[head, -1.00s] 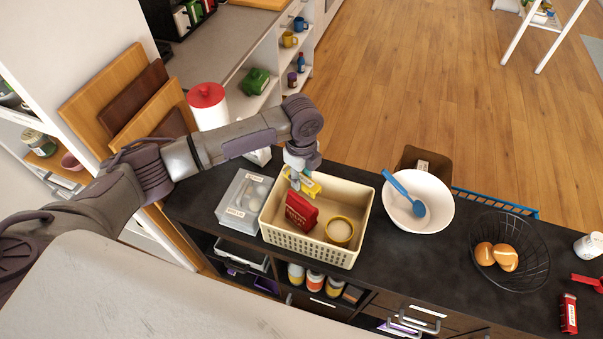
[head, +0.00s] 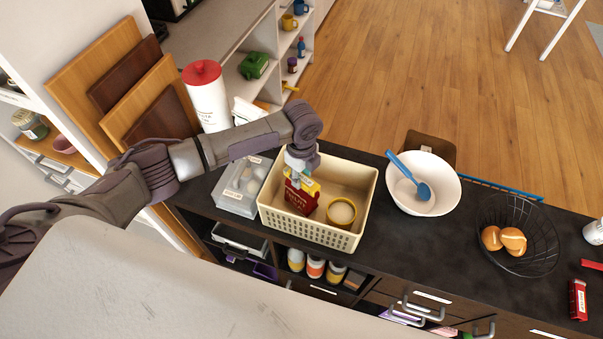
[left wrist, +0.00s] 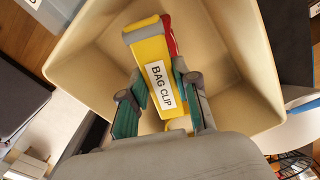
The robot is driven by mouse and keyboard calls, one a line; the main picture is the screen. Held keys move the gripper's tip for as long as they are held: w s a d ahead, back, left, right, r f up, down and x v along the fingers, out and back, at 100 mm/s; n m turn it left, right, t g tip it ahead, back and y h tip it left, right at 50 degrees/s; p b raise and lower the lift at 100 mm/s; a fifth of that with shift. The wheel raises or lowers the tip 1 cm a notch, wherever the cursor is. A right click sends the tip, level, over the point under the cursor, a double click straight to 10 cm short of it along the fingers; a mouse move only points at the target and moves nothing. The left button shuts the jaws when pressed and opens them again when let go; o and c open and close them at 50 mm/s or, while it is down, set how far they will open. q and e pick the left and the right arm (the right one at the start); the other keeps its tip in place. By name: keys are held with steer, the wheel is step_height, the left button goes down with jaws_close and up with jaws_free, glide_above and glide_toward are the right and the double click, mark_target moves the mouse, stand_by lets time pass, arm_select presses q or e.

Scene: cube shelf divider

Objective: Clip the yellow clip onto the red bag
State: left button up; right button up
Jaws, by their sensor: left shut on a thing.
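The red bag (head: 299,201) stands in the left part of a cream basket (head: 312,236). The yellow clip (head: 311,186) is at the bag's top, partly hidden by my gripper. My left gripper (head: 299,170) is over the bag, shut on the clip. In the left wrist view the clip (left wrist: 152,65), labelled "BAG CLIP", sits between the fingers of my left gripper (left wrist: 163,105). A strip of the red bag (left wrist: 169,37) shows right beside the clip. I cannot tell whether the clip's jaws are around the bag's edge. My right gripper is not in view.
A round yellow-rimmed container (head: 342,211) stands in the basket right of the bag. A clear box (head: 237,200) is left of the basket. A white bowl (head: 418,197) with a blue spoon and a wire basket (head: 537,259) stand to the right on the dark counter (head: 400,245).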

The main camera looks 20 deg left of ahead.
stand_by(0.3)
arm_select(q)
steer(key=shift+f, duration=0.4)
stand_by(0.8)
steer(key=o, duration=1)
steer(key=shift+c, duration=0.2)
step_height(320, 180, up, 12)
